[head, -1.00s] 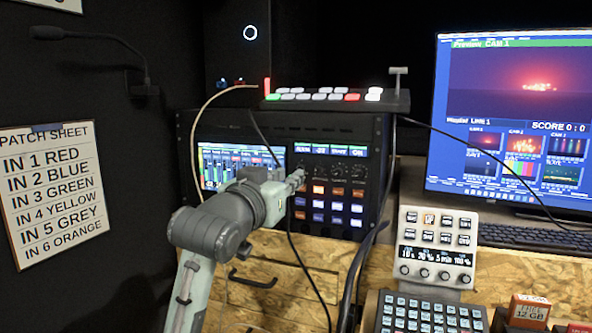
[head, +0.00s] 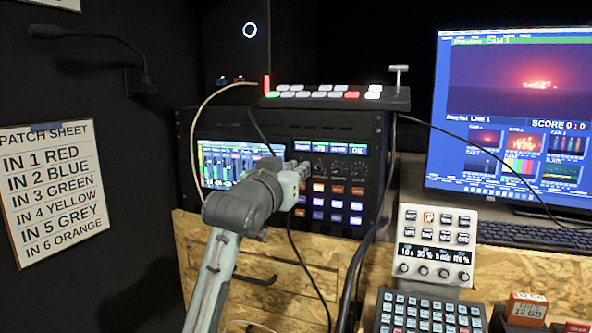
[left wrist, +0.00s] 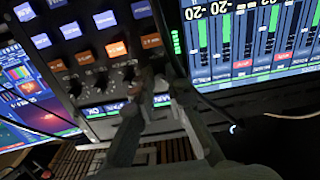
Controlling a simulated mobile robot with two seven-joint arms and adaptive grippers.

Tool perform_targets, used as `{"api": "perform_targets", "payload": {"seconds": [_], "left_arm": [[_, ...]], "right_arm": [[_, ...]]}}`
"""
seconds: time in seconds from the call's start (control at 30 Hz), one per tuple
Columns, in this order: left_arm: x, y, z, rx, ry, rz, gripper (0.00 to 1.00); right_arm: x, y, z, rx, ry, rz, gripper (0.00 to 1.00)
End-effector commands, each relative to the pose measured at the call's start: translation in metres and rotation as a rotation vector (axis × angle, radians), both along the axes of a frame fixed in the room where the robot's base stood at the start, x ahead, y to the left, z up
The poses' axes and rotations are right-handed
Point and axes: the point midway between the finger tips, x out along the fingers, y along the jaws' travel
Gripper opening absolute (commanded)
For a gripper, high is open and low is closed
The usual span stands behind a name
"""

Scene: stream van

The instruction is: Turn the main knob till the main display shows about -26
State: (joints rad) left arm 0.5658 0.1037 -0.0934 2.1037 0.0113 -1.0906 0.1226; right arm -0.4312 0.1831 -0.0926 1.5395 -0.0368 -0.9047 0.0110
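The control panel (head: 376,195) carries a row of small displays above a row of dark knobs. The main display (head: 303,147) is at the left end of that row; its lettering is too small to read surely. It also shows in the left wrist view (left wrist: 160,100), tilted and partly covered by my fingers. My left gripper (head: 302,168) is at the left end of the knob row, and its fingertips (left wrist: 158,82) are around the main knob's place. The fingers stand apart; the main knob is mostly hidden, and contact cannot be told. My right gripper is not in view.
Other knobs (head: 358,168) sit close to the right of my gripper, with lit buttons (head: 337,204) below. A meter screen (head: 222,165) is at the left. A black cable (head: 293,245) hangs in front of the panel. A switcher (head: 335,98) stands on top.

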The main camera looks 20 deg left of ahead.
Motion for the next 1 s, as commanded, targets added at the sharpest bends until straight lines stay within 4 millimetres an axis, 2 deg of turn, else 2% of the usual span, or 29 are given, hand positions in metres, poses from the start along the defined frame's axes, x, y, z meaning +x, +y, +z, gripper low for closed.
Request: {"api": "perform_targets", "payload": {"seconds": [0.27, 0.47, 0.5, 0.57, 0.87, 1.0], "left_arm": [[0.000, 0.000, 0.000, 0.112, -0.004, 0.000, 0.00], [0.000, 0.000, 0.000, 0.111, -0.004, 0.000, 0.00], [0.000, 0.000, 0.000, 0.111, -0.004, 0.000, 0.16], [0.000, 0.000, 0.000, 0.111, -0.004, 0.000, 0.22], [-0.001, 0.000, 0.000, 0.111, -0.004, 0.000, 0.22], [-0.013, 0.000, 0.000, 0.111, -0.004, -0.001, 0.22]], "right_arm": [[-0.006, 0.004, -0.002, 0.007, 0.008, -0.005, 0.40], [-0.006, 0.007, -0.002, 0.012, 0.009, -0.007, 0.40], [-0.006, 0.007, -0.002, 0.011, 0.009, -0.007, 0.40], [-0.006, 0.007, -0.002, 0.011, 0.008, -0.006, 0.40], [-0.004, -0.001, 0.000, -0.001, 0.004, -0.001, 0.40], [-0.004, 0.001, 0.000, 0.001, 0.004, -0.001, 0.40]]}}
